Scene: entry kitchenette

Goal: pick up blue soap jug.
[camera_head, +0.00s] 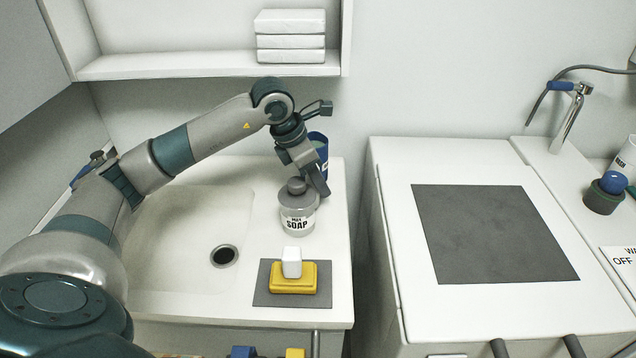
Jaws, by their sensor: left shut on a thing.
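The blue soap jug (319,143) stands at the right back of the sink counter, close to the wall. I cannot tell whether the jug is lifted off the counter. My right gripper is not in view.
The sink basin (180,235) is at left. A shelf (200,67) hangs above.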

